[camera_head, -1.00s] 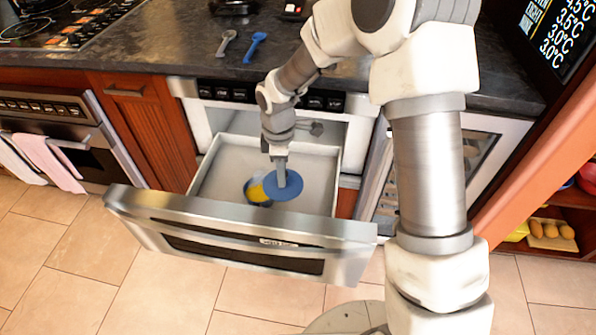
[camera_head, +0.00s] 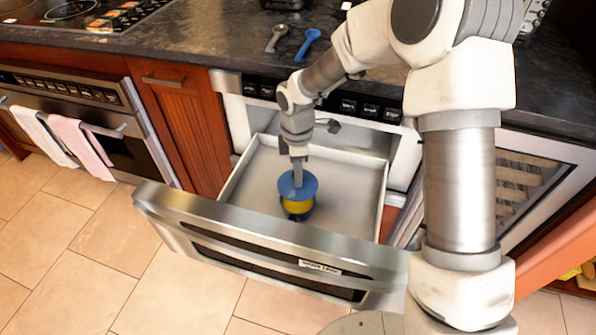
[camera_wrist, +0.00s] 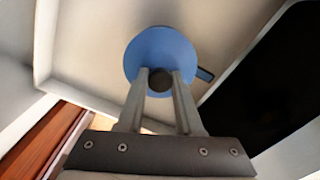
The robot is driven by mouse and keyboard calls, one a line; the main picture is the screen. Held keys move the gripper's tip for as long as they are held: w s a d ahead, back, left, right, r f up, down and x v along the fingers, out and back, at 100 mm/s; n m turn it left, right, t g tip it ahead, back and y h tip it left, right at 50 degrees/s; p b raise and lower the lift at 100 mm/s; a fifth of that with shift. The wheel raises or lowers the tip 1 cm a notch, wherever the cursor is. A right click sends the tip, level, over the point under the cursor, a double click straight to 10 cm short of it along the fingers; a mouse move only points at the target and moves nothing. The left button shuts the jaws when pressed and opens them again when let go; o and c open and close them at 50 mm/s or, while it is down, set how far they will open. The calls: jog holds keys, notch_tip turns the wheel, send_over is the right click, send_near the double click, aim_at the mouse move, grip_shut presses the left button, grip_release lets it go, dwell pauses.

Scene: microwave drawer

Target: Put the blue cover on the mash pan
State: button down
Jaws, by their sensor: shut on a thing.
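In the wrist view my gripper (camera_wrist: 160,78) is shut on the dark knob in the middle of the blue cover (camera_wrist: 150,50). The mash pan (camera_head: 297,206) is small, with a yellow part showing just below the cover, on the drawer floor. The cover hides most of the pan from above. I cannot tell whether the cover touches the pan. In the wrist view a blue handle-like piece (camera_wrist: 205,75) sticks out right of the cover.
The drawer's steel front (camera_head: 265,245) stands out over the tiled floor. Its side walls close in around the pan, with bare drawer floor to the right. A grey spoon (camera_head: 276,38) and a blue spoon (camera_head: 307,44) lie on the dark counter above.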

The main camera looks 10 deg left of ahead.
notch_tip(320, 180, down, 4)
jog(key=b, duration=0.3)
jog(key=shift+f, duration=0.1)
jog(key=shift+f+b, duration=0.35)
jog(key=shift+f, duration=0.2)
jog(key=shift+p, duration=0.35)
dwell(0.6)
jog(key=shift+f, duration=0.4)
dwell(1.2)
grip_release()
dwell(0.5)
